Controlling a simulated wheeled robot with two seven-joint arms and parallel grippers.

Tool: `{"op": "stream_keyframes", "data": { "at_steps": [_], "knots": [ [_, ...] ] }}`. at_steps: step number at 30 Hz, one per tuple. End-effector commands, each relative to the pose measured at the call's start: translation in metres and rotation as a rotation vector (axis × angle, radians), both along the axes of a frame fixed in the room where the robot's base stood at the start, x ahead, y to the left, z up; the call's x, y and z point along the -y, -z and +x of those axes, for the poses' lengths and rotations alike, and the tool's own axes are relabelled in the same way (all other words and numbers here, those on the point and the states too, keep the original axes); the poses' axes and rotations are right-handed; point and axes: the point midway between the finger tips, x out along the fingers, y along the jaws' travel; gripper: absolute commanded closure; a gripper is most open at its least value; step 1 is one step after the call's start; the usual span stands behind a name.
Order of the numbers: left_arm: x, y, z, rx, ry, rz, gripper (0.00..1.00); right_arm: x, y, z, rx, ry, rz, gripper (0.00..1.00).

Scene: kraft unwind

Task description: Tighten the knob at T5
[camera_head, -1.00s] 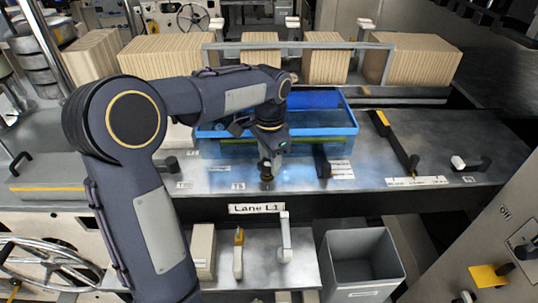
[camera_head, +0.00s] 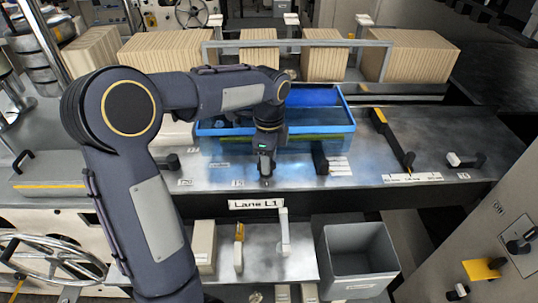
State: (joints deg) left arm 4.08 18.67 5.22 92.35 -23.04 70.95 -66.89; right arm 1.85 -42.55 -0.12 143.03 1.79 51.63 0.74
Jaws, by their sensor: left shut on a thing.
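My left gripper (camera_head: 266,178) points down at the front part of the grey metal bench top. It is shut on a small dark knob, which is mostly hidden between and behind the fingers. A small white label (camera_head: 238,183) lies just left of the fingertips; its print is too small to read surely. Another small label (camera_head: 185,182) lies further left, near a dark knob (camera_head: 170,161). My right gripper is not in view.
A blue tray (camera_head: 330,124) stands right behind my left gripper. A dark handle (camera_head: 320,160) and a long black lever with a yellow end (camera_head: 392,136) are to the right. Below the bench edge are a shelf with small tools and a grey bin (camera_head: 357,262).

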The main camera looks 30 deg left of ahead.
Motion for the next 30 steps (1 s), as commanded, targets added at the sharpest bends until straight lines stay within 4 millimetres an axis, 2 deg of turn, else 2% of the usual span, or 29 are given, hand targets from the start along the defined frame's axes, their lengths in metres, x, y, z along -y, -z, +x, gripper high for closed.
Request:
{"op": "stream_keyframes", "data": {
  "at_steps": [1,19,20,24,30],
  "knots": [
    [-0.0012,-0.0049,0.0026,0.014,0.013,0.002,0.78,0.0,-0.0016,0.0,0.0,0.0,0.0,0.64],
    [-0.001,-0.0043,0.0023,0.014,0.052,0.002,0.78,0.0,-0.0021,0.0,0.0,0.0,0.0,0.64],
    [-0.0011,-0.0043,0.0023,0.014,0.051,0.002,0.53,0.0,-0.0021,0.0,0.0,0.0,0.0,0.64],
    [-0.0007,-0.0031,0.0016,0.01,0.051,0.001,0.35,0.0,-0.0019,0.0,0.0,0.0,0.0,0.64],
    [-0.0004,-0.0014,0.0006,0.005,0.051,0.001,0.33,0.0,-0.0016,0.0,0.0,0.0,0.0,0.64]
  ]
}}
